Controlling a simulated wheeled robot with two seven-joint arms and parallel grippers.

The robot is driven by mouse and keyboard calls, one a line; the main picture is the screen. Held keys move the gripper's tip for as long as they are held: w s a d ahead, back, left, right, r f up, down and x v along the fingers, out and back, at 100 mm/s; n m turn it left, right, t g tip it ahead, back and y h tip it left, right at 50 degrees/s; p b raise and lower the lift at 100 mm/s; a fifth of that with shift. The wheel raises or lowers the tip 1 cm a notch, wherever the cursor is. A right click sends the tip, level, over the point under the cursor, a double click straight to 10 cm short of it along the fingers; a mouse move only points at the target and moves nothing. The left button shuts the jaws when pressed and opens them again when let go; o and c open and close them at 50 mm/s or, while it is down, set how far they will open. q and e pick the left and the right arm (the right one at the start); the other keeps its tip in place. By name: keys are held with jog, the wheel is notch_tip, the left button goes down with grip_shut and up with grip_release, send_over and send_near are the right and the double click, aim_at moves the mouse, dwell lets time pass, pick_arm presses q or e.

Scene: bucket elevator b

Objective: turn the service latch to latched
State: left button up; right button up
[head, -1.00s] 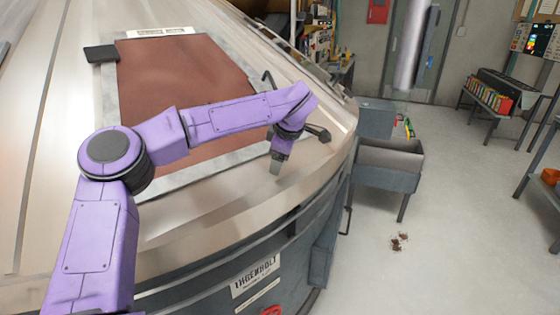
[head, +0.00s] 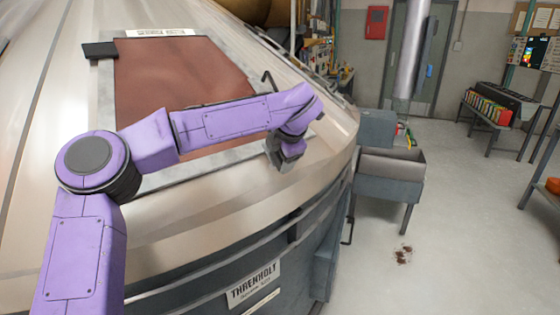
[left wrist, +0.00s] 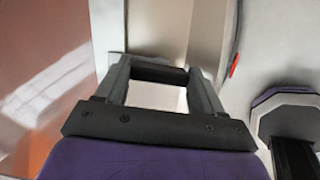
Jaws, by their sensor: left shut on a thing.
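My left gripper (head: 284,160) is at the right end of the rust-brown panel, low over the metal casing (head: 215,205). In the left wrist view its two fingers (left wrist: 160,92) stand on either side of a dark bar (left wrist: 158,72) and are shut on it. I take this bar to be the service latch's lever; its full shape and angle are hidden by the gripper and wrist. A small dark end shows just past my wrist in the head view. My right gripper is not in view.
The rust-brown panel (head: 175,90) has a bent dark rod (head: 268,82) at its right edge and a dark block (head: 100,50) at its upper left. A grey open bin (head: 390,170) stands right of the casing.

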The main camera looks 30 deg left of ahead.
pick_arm(q)
jog(key=shift+n+b, duration=0.3)
jog(key=shift+n, duration=0.3)
jog(key=o, duration=1)
jog(key=shift+o, duration=0.2)
jog(key=v, duration=1)
jog(key=shift+s+d+r+b, duration=0.2)
jog(key=shift+b, duration=0.2)
